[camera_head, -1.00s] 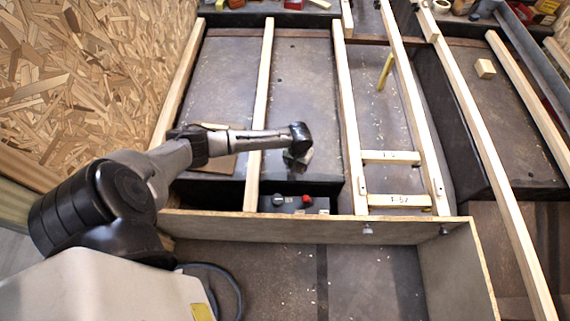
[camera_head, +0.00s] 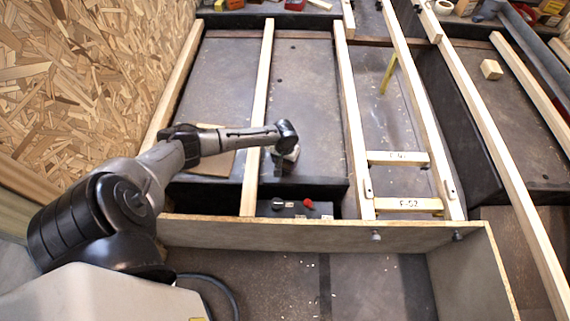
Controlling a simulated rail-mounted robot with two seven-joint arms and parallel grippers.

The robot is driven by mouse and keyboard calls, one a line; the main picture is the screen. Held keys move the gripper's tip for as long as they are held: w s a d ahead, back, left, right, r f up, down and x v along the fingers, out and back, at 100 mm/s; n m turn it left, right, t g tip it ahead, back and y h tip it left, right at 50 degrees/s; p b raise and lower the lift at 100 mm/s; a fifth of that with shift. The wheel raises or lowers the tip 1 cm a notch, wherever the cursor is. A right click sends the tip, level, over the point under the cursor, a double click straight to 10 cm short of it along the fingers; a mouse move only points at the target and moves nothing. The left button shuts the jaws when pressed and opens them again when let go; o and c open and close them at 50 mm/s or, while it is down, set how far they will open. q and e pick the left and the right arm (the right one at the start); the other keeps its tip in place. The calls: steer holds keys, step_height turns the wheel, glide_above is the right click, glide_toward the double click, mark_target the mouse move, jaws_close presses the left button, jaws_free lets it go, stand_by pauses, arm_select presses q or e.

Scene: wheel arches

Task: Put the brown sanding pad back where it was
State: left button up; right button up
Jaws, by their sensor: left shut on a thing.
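My left arm comes in from the left and reaches over the wooden rails. My left gripper (camera_head: 285,160) points down over the dark panel, just right of the second rail (camera_head: 261,110). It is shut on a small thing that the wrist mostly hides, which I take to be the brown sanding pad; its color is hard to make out. A flat tan sheet (camera_head: 216,167) lies on the dark panel left of that rail, partly covered by my forearm. My right gripper is not in view.
A dark box with a red knob (camera_head: 308,203) sits in the gap below the gripper. A wooden block (camera_head: 491,69) lies at far right. Chipboard walls the left.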

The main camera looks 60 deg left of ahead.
arm_select(q)
steer(key=shift+f, duration=0.35)
steer(key=o, duration=1)
steer(key=shift+f, duration=0.1)
steer(key=shift+c, duration=0.2)
